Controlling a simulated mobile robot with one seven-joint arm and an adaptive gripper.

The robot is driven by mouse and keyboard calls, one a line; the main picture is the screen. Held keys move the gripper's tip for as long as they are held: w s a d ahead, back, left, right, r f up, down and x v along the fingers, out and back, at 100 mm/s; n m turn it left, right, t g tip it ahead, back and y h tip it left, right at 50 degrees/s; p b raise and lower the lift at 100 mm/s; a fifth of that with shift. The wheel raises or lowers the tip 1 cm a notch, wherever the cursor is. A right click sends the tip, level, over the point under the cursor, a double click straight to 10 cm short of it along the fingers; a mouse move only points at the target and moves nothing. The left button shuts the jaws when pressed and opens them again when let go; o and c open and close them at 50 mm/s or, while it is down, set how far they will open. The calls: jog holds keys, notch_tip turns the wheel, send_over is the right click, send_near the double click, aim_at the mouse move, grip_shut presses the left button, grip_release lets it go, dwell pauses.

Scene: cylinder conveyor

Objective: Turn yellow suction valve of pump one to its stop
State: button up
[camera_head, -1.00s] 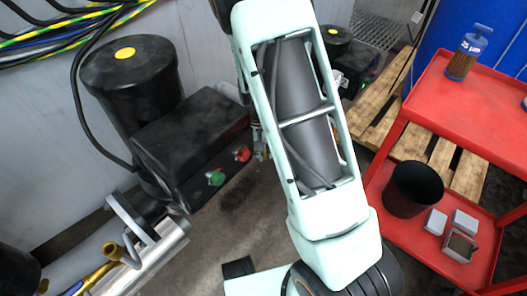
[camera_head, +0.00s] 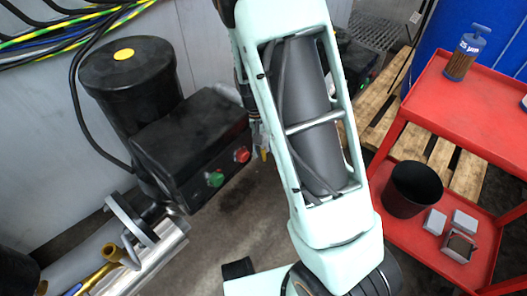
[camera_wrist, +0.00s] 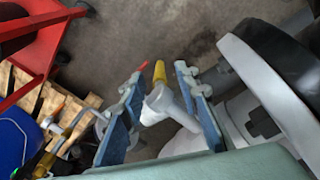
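In the wrist view, my gripper (camera_wrist: 160,76) is open, with one blue-and-grey finger on each side of a yellow handle-like piece (camera_wrist: 159,71). This piece joins or overlaps a pale grey fitting (camera_wrist: 160,104) between the fingers. I see a gap on both sides and cannot tell any contact. In the head view a small yellow tip (camera_head: 264,155) shows beside my arm, which hides most of the gripper and valve. A black pump motor (camera_head: 128,80) with a yellow dot and its black box (camera_head: 193,145) stand to the left.
The box carries a green button (camera_head: 215,179) and a red button (camera_head: 242,155). A brass-coloured valve lever (camera_head: 104,272) is at lower left on a steel pipe. A red cart (camera_head: 460,95), a wooden pallet (camera_head: 412,146) and a blue drum (camera_head: 405,40) stand at right.

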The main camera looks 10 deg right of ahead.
jog(key=r, duration=0.8)
jog(key=shift+s+a+r, duration=0.35)
jog(key=shift+a, duration=0.05)
